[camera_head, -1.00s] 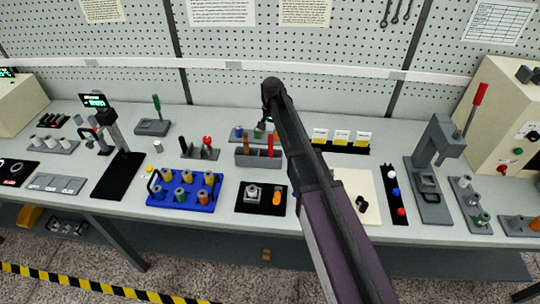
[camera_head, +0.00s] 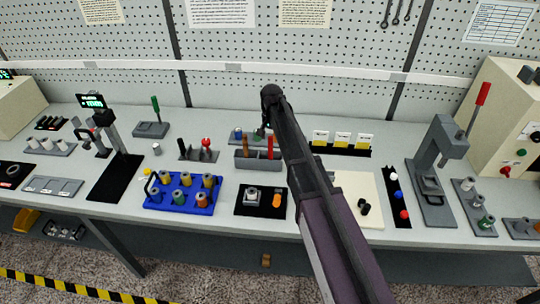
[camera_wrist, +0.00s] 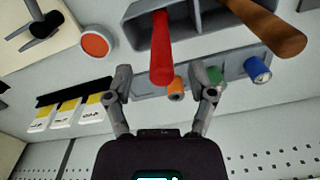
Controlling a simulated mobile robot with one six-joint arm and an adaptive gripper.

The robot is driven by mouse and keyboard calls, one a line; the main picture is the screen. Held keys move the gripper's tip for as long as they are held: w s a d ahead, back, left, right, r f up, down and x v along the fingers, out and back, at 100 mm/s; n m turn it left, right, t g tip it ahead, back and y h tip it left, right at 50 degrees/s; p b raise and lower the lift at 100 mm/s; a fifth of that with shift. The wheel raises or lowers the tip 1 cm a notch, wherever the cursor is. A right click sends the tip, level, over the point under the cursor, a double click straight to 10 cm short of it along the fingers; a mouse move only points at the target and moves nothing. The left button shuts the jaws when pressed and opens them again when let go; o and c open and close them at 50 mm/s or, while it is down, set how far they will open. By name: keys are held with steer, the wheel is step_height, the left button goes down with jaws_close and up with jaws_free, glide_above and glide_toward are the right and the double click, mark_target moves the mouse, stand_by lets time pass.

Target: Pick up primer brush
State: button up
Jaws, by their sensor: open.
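A grey holder (camera_head: 257,165) stands mid-bench and holds two upright handles, one brown (camera_head: 245,146) and one red (camera_head: 270,147). Only the handles show, so I cannot tell which is the primer brush. In the wrist view the red handle (camera_wrist: 162,48) rises from the holder (camera_wrist: 195,30), its end lying between my open fingertips in the picture. The brown wooden handle (camera_wrist: 268,25) is to its right, outside the fingers. My gripper (camera_wrist: 167,78) is open and empty. In the head view it is small and partly hidden by my arm.
Behind the holder is a grey rack with orange, green and blue spools (camera_wrist: 258,70). A blue tray of spools (camera_head: 180,207) and a black mat (camera_head: 247,207) lie in front.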

mark_target(271, 145)
steer(key=shift+a+f+b, duration=0.1)
steer(key=shift+f+b, duration=1.65)
steer(key=shift+f, duration=0.3)
steer(key=shift+s, duration=0.1)
jaws_close()
